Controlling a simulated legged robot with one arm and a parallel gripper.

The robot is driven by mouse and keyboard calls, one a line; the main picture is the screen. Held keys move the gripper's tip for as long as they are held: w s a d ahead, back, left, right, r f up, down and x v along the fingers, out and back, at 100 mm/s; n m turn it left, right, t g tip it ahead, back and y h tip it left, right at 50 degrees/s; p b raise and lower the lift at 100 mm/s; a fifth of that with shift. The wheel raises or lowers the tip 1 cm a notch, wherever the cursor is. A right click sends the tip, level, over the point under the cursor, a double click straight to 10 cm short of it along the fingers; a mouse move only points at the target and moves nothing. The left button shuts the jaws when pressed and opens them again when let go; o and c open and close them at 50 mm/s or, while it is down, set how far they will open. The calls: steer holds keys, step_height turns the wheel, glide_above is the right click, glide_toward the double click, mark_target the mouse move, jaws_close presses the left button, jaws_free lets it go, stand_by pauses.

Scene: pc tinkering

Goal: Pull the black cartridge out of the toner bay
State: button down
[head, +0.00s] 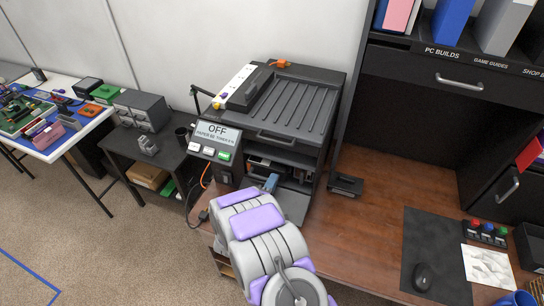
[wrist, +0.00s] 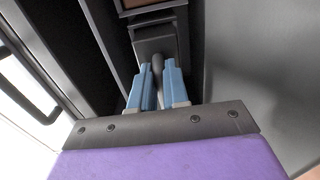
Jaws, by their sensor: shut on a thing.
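The printer (head: 290,105) stands on the desk with its front toner bay (head: 286,158) open and its flap (head: 291,205) folded down. My gripper (head: 271,182) is at the bay opening. In the wrist view, my gripper's blue fingers (wrist: 158,85) are shut on a slim dark handle (wrist: 157,66). The handle joins the black cartridge (wrist: 155,40), whose end faces me between dark bay walls. In the head view my gripper and the bay's shadow largely hide the cartridge, and I cannot tell how deep it sits.
A control panel (head: 216,137) reading OFF stands left of the bay, with cables below it. A small black object (head: 345,185) lies on the desk to the right. A dark mat (head: 433,245) with a mouse (head: 422,277) lies further right. The desk between is clear.

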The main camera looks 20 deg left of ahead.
steer(key=shift+s+f, duration=0.1)
steer(key=shift+s, duration=0.35)
steer(key=c, duration=1)
jaws_free()
steer(key=shift+c, duration=0.2)
steer(key=s, duration=0.8)
steer(key=shift+a, duration=0.35)
steer(key=shift+o, duration=0.4)
